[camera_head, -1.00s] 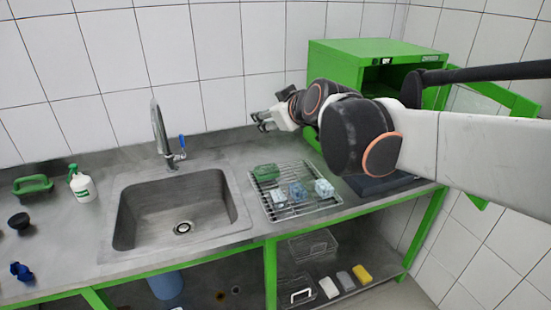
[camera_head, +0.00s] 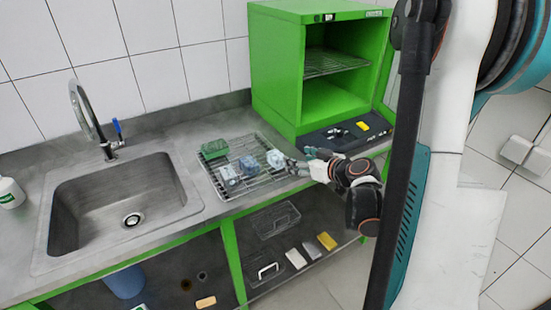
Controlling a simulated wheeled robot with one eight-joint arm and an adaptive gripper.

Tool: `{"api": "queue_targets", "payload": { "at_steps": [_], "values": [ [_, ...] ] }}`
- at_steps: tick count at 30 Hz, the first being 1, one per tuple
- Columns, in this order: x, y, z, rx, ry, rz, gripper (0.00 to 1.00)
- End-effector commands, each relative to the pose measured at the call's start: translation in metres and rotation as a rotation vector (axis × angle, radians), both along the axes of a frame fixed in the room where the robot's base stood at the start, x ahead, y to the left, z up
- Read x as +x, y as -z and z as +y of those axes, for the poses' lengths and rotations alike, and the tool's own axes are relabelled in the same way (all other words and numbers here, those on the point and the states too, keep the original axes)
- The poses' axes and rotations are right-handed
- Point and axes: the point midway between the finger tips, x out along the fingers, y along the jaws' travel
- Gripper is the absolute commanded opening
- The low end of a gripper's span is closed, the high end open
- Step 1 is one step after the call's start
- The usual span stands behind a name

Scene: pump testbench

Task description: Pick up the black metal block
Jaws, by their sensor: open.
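I cannot clearly make out the black metal block. A dark tray (camera_head: 318,143) in front of the green cabinet holds a yellow piece (camera_head: 362,126) and small dark and white shapes, too small to tell apart. My gripper (camera_head: 297,162) is open at the right edge of the wire rack (camera_head: 218,184), left of and in front of the dark tray. No held object shows between its fingers. The rack bears a green piece (camera_head: 215,149) and pale bluish pieces (camera_head: 230,175), (camera_head: 250,165) and (camera_head: 275,158). The last is close to my fingertips; contact cannot be told.
The open green cabinet (camera_head: 278,70) stands behind the tray. A steel sink (camera_head: 75,215) with a tall tap (camera_head: 88,115) is at the left. Below the counter, a shelf holds a wire basket (camera_head: 273,220) and a yellow block (camera_head: 327,241). My arm covers the right side.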

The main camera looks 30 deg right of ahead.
Motion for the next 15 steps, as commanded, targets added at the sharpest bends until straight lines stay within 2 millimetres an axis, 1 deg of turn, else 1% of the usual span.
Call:
{"api": "queue_targets", "payload": {
  "at_steps": [2,5,15],
  "values": [
    [-0.004,0.006,-0.001,0.009,0.001,-0.003,0.6],
    [0.001,0.01,0.0,0.013,-0.001,-0.004,0.6],
    [0.057,0.034,0.007,0.012,-0.003,-0.004,0.6]
  ]
}}
